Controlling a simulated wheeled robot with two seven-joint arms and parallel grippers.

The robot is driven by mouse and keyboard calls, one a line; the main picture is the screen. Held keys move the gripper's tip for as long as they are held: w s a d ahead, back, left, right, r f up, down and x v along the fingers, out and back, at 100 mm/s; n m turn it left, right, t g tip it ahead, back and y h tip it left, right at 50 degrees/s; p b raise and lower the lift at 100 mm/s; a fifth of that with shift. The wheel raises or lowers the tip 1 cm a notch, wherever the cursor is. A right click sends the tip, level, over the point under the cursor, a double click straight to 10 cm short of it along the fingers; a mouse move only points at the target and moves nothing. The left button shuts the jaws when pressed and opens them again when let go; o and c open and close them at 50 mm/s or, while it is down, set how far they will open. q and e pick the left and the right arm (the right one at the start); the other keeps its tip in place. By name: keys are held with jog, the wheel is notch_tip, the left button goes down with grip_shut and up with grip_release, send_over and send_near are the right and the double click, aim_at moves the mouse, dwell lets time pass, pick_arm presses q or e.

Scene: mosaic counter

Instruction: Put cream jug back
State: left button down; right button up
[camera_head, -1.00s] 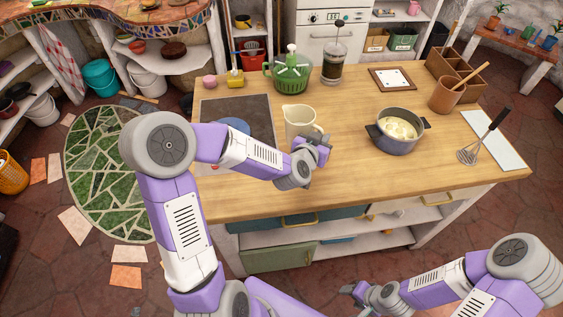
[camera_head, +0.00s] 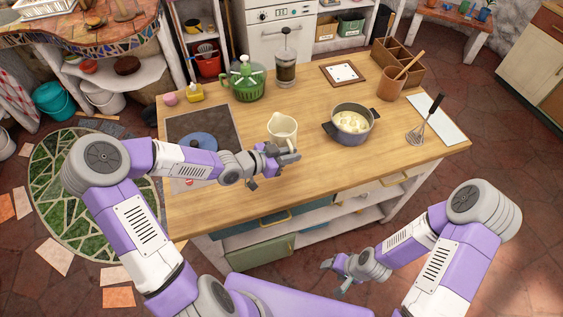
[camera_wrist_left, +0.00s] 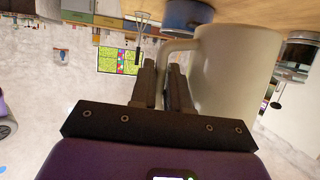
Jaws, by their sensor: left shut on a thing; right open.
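The cream jug (camera_head: 283,128) is pale cream and upright over the wooden counter, right of the hob. In the left wrist view the jug (camera_wrist_left: 235,70) fills the right side, its handle between the fingers. My left gripper (camera_head: 290,157) is shut on the jug's handle; the wrist view also shows its fingers (camera_wrist_left: 162,85). I cannot tell whether the jug's base touches the counter. My right gripper (camera_head: 335,275) is open and empty, low in front of the counter.
A grey pot (camera_head: 349,124) stands right of the jug. A hob with a blue lid (camera_head: 198,142) is on the left.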

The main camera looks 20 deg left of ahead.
pick_arm(q)
jog(key=shift+s, duration=0.1)
jog(key=shift+f, duration=0.2)
notch_tip(320, 180, down, 9)
jog(key=b, duration=0.8)
jog(key=shift+s+a+f, duration=0.1)
jog(key=shift+s+f, duration=0.05)
jog(key=shift+f, duration=0.25)
